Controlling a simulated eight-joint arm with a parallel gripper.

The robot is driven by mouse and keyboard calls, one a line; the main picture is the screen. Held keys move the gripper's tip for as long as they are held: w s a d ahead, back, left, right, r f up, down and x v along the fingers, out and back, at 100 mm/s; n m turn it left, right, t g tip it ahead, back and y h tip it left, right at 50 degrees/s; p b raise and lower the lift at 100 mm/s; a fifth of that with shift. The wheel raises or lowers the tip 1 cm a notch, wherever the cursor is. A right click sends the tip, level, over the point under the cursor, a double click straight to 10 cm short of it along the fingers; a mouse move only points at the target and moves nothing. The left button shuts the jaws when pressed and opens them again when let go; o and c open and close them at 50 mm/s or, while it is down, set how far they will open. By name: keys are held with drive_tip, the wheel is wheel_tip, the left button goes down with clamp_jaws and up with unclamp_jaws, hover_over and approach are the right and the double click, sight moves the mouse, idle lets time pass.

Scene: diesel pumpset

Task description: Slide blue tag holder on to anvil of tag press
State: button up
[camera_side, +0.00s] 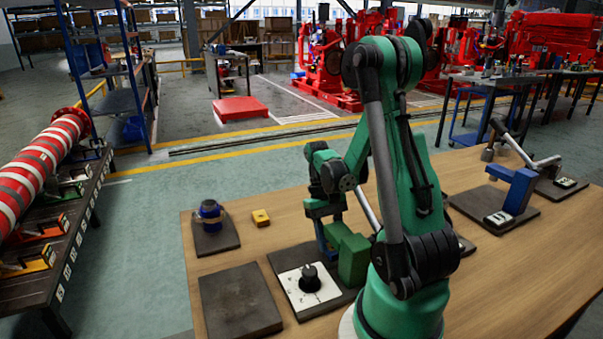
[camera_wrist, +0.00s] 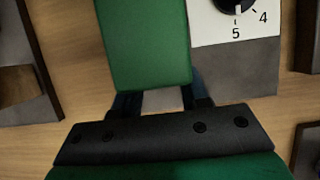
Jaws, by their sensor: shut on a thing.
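My gripper (camera_side: 328,236) is low over the wooden table, beside the dial plate. In the wrist view my gripper (camera_wrist: 160,98) has its dark fingers on both sides of a green block (camera_wrist: 145,45) and is shut on it. The green block (camera_side: 353,262) also shows in the side view, close by the dial plate; whether it touches the base below is unclear. A blue bracket-shaped body (camera_side: 520,190) stands on a dark base at the right. Beyond it is a grey lever device (camera_side: 526,150). I cannot tell for sure which is the tag holder or the press.
A white dial plate (camera_side: 309,295) with a black knob is next to the block. A dark square plate (camera_side: 240,302) lies left of it. A blue cylindrical item (camera_side: 210,209) stands on a dark pad, with a small yellow block (camera_side: 261,217) beside it. Bare wood lies right of my arm.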

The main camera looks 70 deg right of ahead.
drive_tip(key=shift+s+a+r, duration=0.1)
drive_tip(key=shift+s+a, duration=0.35)
drive_tip(key=shift+s, duration=0.1)
drive_tip(key=shift+c, duration=0.4)
drive_tip(key=o, duration=1.1)
drive_tip(key=shift+v, duration=2.5)
drive_tip(key=s+a+r+v, duration=0.1)
drive_tip(key=v, duration=1.5)
drive_tip(key=shift+a, duration=0.2)
drive_tip(key=shift+s, duration=0.1)
